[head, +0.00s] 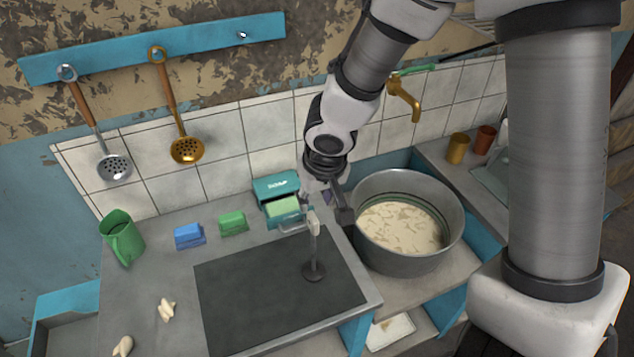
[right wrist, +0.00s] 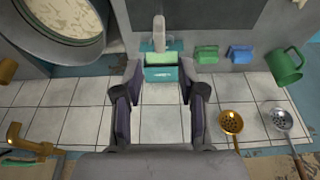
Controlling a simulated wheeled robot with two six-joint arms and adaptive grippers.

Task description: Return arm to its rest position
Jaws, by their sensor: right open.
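My right arm comes down from the top right in the head view. Its gripper (head: 326,205) hangs over the counter between the teal soap box (head: 275,188) and the large metal pot (head: 408,220). In the right wrist view the two fingers of this gripper (right wrist: 160,75) are spread apart with nothing between them. Beyond them are the soap box (right wrist: 163,73) and an upright tool with a pale handle (right wrist: 158,32). In the head view the upright tool (head: 314,258) stands on the dark board, close to the gripper. My left gripper is not in view.
The pot holds a pale, patchy liquid. Green and blue blocks (head: 232,222) and a green mug (head: 122,238) stand left of the soap box. Two skimmers (head: 186,148) hang on the wall. A brass tap (head: 404,97) juts out above the pot. The dark board (head: 245,300) is mostly bare.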

